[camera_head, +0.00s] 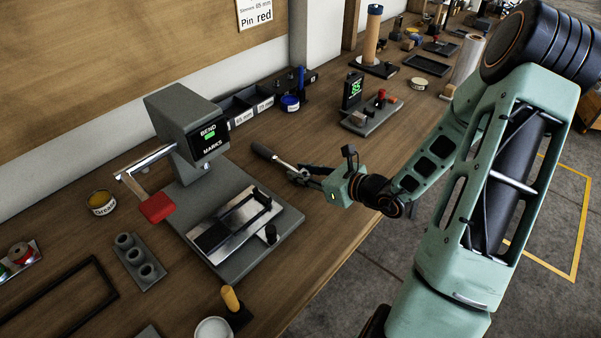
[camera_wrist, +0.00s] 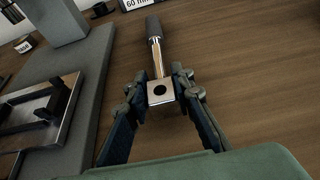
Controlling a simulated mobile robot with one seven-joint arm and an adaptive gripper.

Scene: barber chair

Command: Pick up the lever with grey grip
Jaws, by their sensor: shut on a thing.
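The lever with grey grip (camera_head: 265,153) shows in the head view right of the bending machine. In the wrist view its dark grey grip (camera_wrist: 153,27) points away from me, with a shiny metal shaft and a square end block with a round hole. My gripper (camera_head: 300,177) is shut on the lever's square end block. In the wrist view my gripper (camera_wrist: 161,92) has one finger on each side of that block. I cannot tell whether the lever touches the table.
The bending machine (camera_head: 175,112) with a red-handled arm stands left of my gripper, its grey base (camera_head: 285,222) close by. Labelled bins (camera_head: 240,104) and a blue tape roll (camera_head: 290,103) lie behind. A fixture with a green display (camera_head: 352,88) stands farther back. Bare tabletop (camera_head: 330,225) lies in front.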

